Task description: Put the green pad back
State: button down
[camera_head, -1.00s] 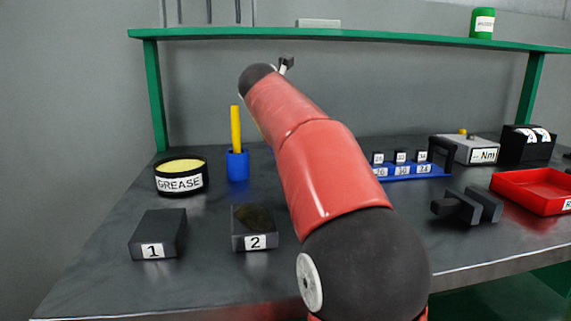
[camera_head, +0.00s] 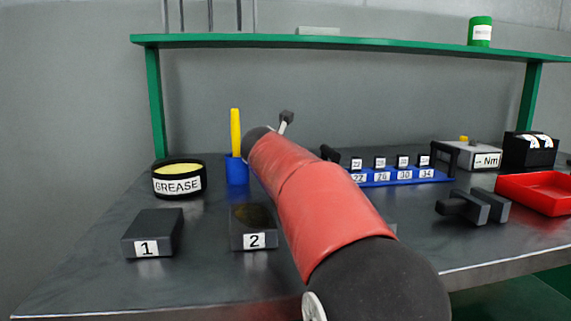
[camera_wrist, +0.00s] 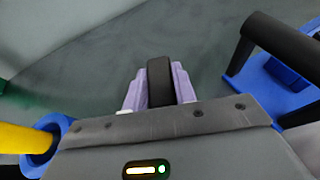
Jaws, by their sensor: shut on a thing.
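My gripper (camera_wrist: 159,90) shows in the wrist view, its pale purple fingers shut on a dark, round-edged thing (camera_wrist: 159,80). No green shows on the held thing, and I cannot tell whether it is the green pad. Block 2 (camera_head: 254,241) stands on the bench with a dark olive patch (camera_head: 254,216) on top. Block 1 (camera_head: 146,248), to its left, has a plain dark top. I see no clearly green pad in either view.
A blue cup (camera_head: 236,172) with a yellow stick (camera_head: 235,130) stands left of my arm, near the grease tin (camera_head: 178,186). A blue rack (camera_head: 410,175) with black handles stands to the right. Beyond are a dark clamp-like thing (camera_head: 470,208) and a red tray (camera_head: 515,188).

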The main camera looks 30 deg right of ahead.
jog(key=shift+f, duration=0.1)
jog(key=c, duration=1.1)
grip_release()
jog(key=shift+s+a+r, duration=0.1)
jog(key=shift+s+r, duration=0.05)
jog(key=shift+r, duration=0.05)
jog(key=v, duration=1.1)
jog(key=shift+s+a+r, duration=0.15)
jog(key=shift+s, duration=0.1)
